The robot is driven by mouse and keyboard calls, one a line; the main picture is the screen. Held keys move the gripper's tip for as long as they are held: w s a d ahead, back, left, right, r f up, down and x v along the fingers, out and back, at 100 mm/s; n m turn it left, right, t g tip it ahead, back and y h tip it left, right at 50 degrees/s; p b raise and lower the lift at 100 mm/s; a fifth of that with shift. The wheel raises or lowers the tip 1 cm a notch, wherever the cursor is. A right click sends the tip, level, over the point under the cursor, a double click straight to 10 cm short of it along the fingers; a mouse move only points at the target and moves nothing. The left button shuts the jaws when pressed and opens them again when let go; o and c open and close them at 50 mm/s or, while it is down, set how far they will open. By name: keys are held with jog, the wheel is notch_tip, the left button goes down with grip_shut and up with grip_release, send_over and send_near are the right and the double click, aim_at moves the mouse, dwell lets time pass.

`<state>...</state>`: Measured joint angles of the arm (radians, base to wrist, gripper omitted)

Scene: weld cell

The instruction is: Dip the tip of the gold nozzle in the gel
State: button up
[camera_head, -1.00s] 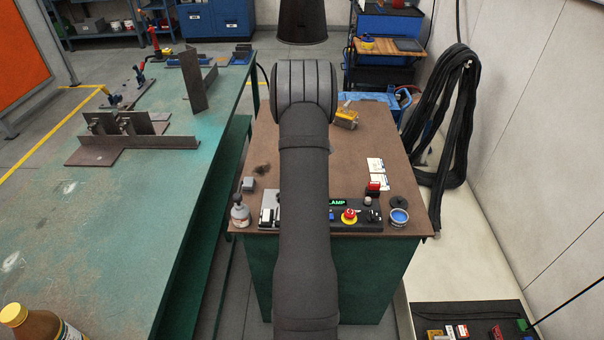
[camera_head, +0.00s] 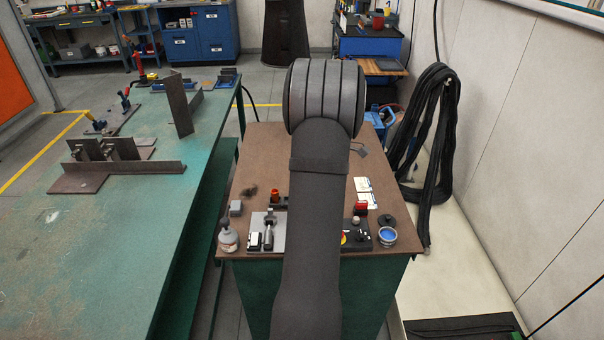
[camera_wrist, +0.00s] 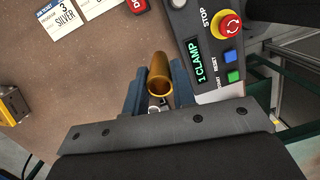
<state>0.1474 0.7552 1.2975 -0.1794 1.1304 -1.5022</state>
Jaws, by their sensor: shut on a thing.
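The gold nozzle (camera_wrist: 160,75) is a gold tube with its open round end showing in the wrist view. My gripper (camera_wrist: 158,88) is shut on it, with a blue jaw on each side. In the head view my arm hides the gripper and the nozzle. The gel is blue and sits in a small open round pot (camera_head: 387,236) at the front right corner of the brown bench, right of my arm. The pot is not in the wrist view, and the nozzle is apart from it.
A control box (camera_wrist: 212,50) with a red stop button and a "1 CLAMP" display lies close right of the nozzle in the wrist view. A black round thing (camera_head: 386,220) lies behind the pot. Cards (camera_head: 365,192) and a bottle (camera_head: 228,236) stand on the brown bench (camera_head: 245,165).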

jog(key=s+d+g+h, duration=0.1)
jog(key=s+d+h, duration=0.1)
jog(key=s+d, duration=1)
jog(key=shift+w+d+f, duration=0.3)
jog(key=shift+d+f, duration=0.05)
jog(key=shift+f, duration=0.7)
jog(key=shift+w+d+f, duration=0.3)
jog(key=shift+f, duration=0.75)
jog(key=shift+w+d+f, duration=0.3)
jog(key=shift+d+f, duration=0.05)
jog(key=shift+f, duration=0.7)
jog(key=shift+f, duration=0.7)
notch_tip(320, 180, up, 7)
dwell(0.4)
jog(key=w+a+m+g+y, duration=0.1)
jog(key=a+m+y, duration=0.4)
jog(key=a+m, duration=1.1)
jog(key=w+a, duration=0.1)
jog(key=a, duration=0.2)
jog(key=shift+w+f+m+g, duration=0.3)
jog(key=shift+w+f+g, duration=0.05)
jog(key=shift+g, duration=0.05)
